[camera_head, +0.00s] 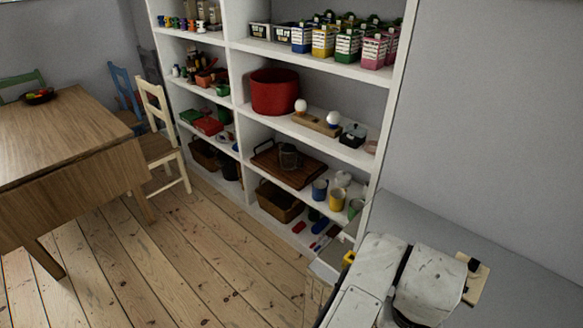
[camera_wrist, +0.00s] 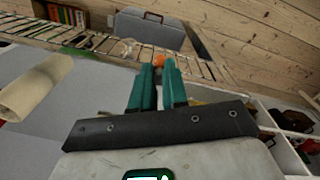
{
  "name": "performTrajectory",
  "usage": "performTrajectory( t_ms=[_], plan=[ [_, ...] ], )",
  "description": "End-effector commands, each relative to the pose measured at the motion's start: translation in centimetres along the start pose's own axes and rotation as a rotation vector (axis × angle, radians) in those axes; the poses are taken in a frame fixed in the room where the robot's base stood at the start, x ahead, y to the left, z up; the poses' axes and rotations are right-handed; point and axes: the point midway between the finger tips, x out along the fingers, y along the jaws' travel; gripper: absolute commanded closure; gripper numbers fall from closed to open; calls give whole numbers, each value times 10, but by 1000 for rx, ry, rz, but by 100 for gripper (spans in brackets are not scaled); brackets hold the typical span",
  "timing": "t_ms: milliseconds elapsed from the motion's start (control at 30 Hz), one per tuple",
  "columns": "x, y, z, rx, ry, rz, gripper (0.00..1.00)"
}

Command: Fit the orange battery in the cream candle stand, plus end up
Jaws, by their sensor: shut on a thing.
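In the wrist view my gripper (camera_wrist: 160,74) has two teal fingers, drawn close together. It is shut on the orange battery (camera_wrist: 159,60), which shows as a small orange patch at the fingertips. Most of the battery is hidden, so I cannot tell which end is up. I cannot make out the cream candle stand for certain in either view. A small pale shape (camera_wrist: 128,47) lies just left of the fingertips, too small to name. In the head view my arm fills the lower right and my fingers do not show.
A tall white shelf unit (camera_head: 232,90) holds cartons, a red pot (camera_head: 275,92), a wooden tray (camera_head: 288,165) and cups. A wooden table (camera_head: 70,125) and chairs stand at left. The floorboards between are clear. A cream roll (camera_wrist: 36,88) lies left in the wrist view.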

Motion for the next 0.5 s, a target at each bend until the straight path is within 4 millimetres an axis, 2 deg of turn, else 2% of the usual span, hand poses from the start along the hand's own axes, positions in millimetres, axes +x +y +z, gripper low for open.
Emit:
performTrajectory(
  t_ms=[167, 300, 400, 500],
  plan=[
    [35, -5, -18, -102, -5, 6, 100],
    [71, -13, -32, -202, -6, 0, 100],
    [97, -19, -39, -269, -4, -10, 100],
    [114, -24, -43, -314, -1, -19, 100]
  ],
)
